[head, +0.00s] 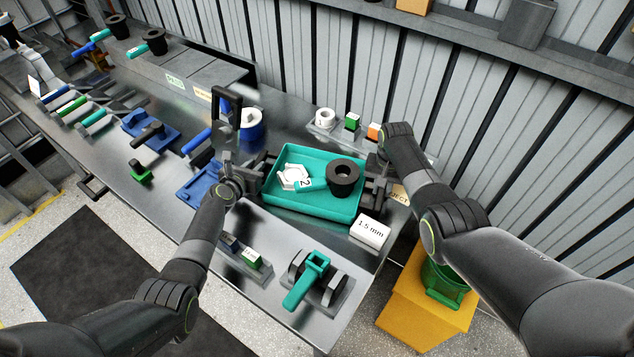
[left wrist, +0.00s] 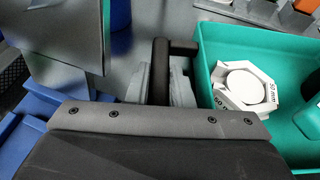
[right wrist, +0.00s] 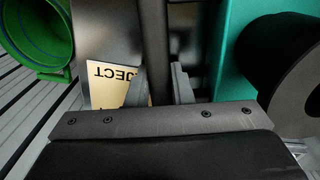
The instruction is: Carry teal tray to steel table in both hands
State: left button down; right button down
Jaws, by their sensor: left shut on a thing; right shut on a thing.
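The teal tray (head: 318,207) is over the right end of the steel table (head: 120,168). I cannot tell whether it touches the tabletop. It holds a white hexagonal part (head: 292,177) marked 50 mm, a black ring (head: 343,173) and a small teal piece with a white tag "2". My left gripper (head: 258,172) is shut on the tray's black left handle, which also shows in the left wrist view (left wrist: 178,46). My right gripper (head: 374,182) is shut at the tray's right side, on a dark bar (right wrist: 155,45) in the right wrist view.
A white 1.5 mm block (head: 370,233) stands close to the tray's front right. A teal tool in a grey stand (head: 310,282) is nearer me. Blue fixtures (head: 197,187) lie left of the tray. A yellow bin stand (head: 420,305) is beyond the table's right edge.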

pick_arm(q)
jog(key=shift+w+r, duration=0.1)
jog(key=shift+r, duration=0.1)
pick_arm(e)
jog(key=shift+w+r, duration=0.1)
jog(key=shift+r, duration=0.1)
